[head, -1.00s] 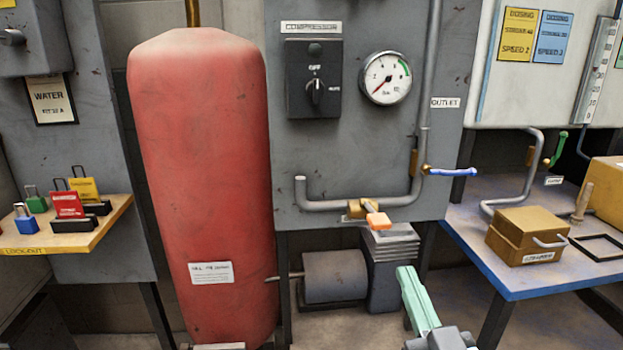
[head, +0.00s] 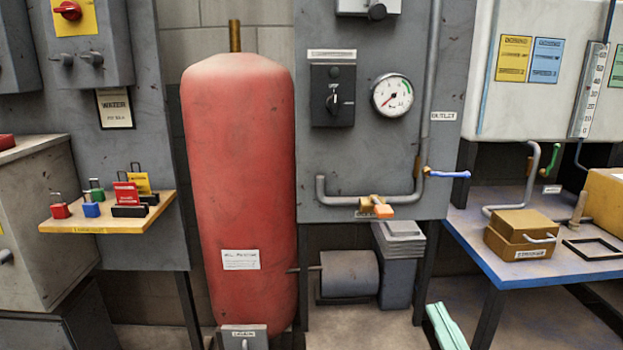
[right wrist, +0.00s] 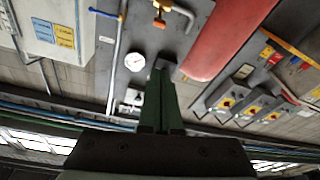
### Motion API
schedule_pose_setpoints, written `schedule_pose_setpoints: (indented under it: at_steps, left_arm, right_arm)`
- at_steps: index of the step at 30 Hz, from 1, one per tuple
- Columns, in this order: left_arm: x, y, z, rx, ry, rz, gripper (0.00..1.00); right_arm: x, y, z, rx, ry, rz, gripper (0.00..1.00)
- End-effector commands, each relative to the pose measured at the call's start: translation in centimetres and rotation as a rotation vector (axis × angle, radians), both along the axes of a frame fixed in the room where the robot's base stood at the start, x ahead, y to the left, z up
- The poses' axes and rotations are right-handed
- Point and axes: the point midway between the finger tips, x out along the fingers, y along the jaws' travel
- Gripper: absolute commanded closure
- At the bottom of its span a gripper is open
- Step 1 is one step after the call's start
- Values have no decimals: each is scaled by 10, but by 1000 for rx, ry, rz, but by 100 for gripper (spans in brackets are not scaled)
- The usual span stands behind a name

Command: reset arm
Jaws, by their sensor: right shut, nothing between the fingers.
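My right gripper (head: 440,318) shows only as a pale green piece at the bottom edge of the head view, in front of the floor between the grey panel and the blue-edged table. Its arm is out of the picture. In the right wrist view the fingers (right wrist: 160,85) are together, with nothing between them, and point toward the grey panel, which appears upside down there. The fingers touch nothing that I can see. My left gripper is in neither view.
A red tank (head: 240,180) stands left of the grey panel with a gauge (head: 392,95) and an orange-handled valve (head: 383,211). A shelf (head: 90,222) holds several padlocks at left. At right, a table (head: 470,238) bears a tan box (head: 515,245).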

Motion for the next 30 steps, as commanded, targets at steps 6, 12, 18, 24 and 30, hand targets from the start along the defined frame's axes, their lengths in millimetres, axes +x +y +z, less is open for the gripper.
schedule_pose_setpoints:
  at_steps: [6,12,18,24,30]
  left_arm:
    - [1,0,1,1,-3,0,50]
    - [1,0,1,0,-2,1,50]
    - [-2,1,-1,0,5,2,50]
    - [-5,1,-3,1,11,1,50]
    - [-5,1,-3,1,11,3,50]
  right_arm:
    - [1,-8,-77,-127,191,20,100]
    - [-20,-19,-181,-215,454,67,100]
    - [-70,-34,-279,-274,707,128,100]
    - [-128,-50,-349,-299,901,185,100]
    - [-132,-22,-352,-147,912,161,100]
